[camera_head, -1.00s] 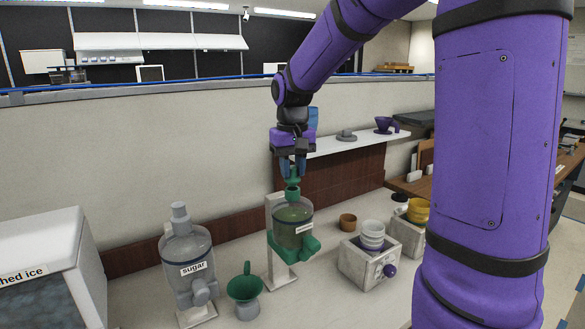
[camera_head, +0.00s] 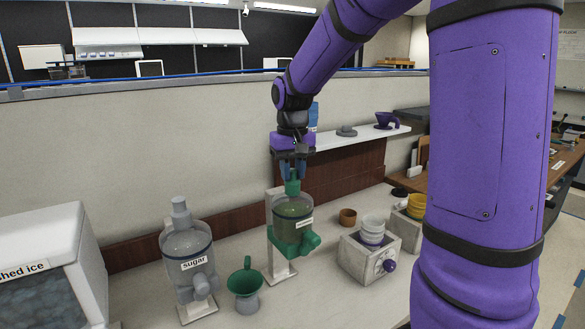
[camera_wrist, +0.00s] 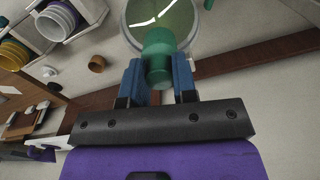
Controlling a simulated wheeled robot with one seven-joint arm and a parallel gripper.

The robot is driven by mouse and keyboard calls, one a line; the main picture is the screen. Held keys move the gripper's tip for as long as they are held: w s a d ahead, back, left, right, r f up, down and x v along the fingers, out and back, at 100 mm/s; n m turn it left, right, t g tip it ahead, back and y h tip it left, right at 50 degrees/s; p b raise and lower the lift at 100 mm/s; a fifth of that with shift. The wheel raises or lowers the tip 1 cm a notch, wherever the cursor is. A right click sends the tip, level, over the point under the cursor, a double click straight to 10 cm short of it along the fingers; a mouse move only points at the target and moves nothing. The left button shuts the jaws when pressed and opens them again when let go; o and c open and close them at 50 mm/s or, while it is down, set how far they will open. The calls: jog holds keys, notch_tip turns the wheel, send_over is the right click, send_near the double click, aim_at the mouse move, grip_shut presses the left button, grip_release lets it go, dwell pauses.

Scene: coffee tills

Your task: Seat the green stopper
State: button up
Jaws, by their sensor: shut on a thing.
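The green stopper (camera_head: 292,187) is upright at the top of the green dispenser (camera_head: 291,222), a clear jar with a green base and spout on a white stand. My gripper (camera_head: 293,172) is above the dispenser with its blue fingers shut on the stopper's upper part. In the wrist view my gripper (camera_wrist: 160,82) has a finger on each side of the stopper (camera_wrist: 159,55), and the jar (camera_wrist: 183,20) shows beyond it. The stopper's lower end meets the jar's neck; I cannot tell how deep it sits.
The sugar dispenser (camera_head: 188,250) and a green funnel-shaped piece (camera_head: 245,284) stand to the left. A white box with stacked cups (camera_head: 369,258) and a brown cup (camera_head: 348,217) are to the right. A wall shelf (camera_head: 340,143) is behind.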

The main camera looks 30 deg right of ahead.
jog(key=shift+f, duration=0.1)
jog(key=o, duration=1)
notch_tip(320, 180, up, 11)
jog(key=shift+f, duration=0.1)
dwell(0.4)
jog(key=s+a+f+n+t, duration=0.1)
jog(key=s+a+t, duration=0.1)
jog(key=s, duration=0.9)
jog(key=s+a+f+n+t, duration=0.1)
jog(key=s+a+f+t, duration=0.1)
jog(key=s, duration=1)
jog(key=a+t, duration=0.1)
jog(key=a, duration=0.1)
jog(key=shift+s+a+f+n, duration=0.25)
jog(key=shift+s+a+n, duration=0.05)
